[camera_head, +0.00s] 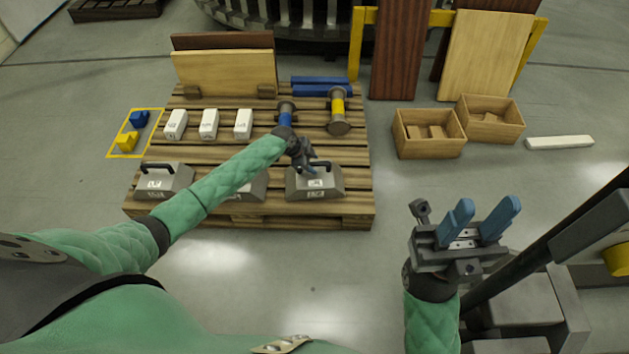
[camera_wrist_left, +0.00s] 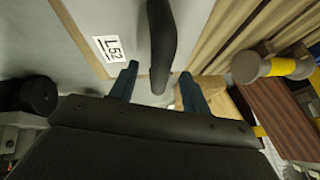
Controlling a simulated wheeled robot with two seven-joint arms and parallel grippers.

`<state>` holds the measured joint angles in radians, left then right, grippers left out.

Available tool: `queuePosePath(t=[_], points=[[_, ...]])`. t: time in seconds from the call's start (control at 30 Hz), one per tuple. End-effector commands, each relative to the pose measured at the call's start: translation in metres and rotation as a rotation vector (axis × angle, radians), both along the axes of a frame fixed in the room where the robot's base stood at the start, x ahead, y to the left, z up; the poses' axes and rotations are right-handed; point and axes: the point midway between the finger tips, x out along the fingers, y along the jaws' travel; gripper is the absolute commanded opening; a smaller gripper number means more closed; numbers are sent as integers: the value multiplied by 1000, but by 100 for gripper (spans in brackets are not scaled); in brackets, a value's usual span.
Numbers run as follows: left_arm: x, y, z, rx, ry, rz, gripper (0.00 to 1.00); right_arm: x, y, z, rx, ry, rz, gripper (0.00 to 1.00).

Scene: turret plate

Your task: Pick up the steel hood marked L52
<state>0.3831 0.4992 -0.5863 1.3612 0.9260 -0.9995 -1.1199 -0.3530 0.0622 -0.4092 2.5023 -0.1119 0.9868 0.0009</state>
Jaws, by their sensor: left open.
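The grey steel hood (camera_head: 330,190) with a white label stands at the front right of the wooden pallet. In the left wrist view its label on the hood (camera_wrist_left: 75,25) reads L52, and its dark handle (camera_wrist_left: 161,40) runs between my fingers. My left gripper (camera_head: 312,167) is over this hood, open, its fingers on either side of the handle; it also shows in the left wrist view (camera_wrist_left: 159,70). I cannot tell whether a finger touches the handle. My right gripper (camera_head: 489,203) is open and empty, off the pallet to the right.
Another grey hood (camera_head: 165,182) stands at the pallet's front left; a third (camera_head: 253,188) is partly hidden by my left arm. White blocks (camera_head: 209,124), a yellow-banded spool (camera_head: 338,110) and blue bars (camera_head: 321,87) lie behind. Wooden boxes (camera_head: 430,146) stand right of the pallet (camera_head: 290,215).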

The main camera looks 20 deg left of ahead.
Motion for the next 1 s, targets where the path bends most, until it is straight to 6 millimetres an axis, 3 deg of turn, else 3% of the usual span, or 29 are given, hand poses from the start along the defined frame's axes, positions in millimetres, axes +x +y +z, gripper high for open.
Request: queuePosePath(t=[0.13, 0.37, 0.63, 1.0], points=[[6, -7, -16, 0, 0, 0, 48, 1, 1, -3, 5, -5, 9, 36], [7, -8, -18, 1, 0, -1, 48, 1, 1, 0, 6, -8, 12, 36], [7, -8, -18, 1, 0, -1, 0, 1, 2, -1, 5, -3, 13, 36], [7, -8, -18, 1, 0, -1, 0, 1, 2, -3, 6, 1, 12, 36]])
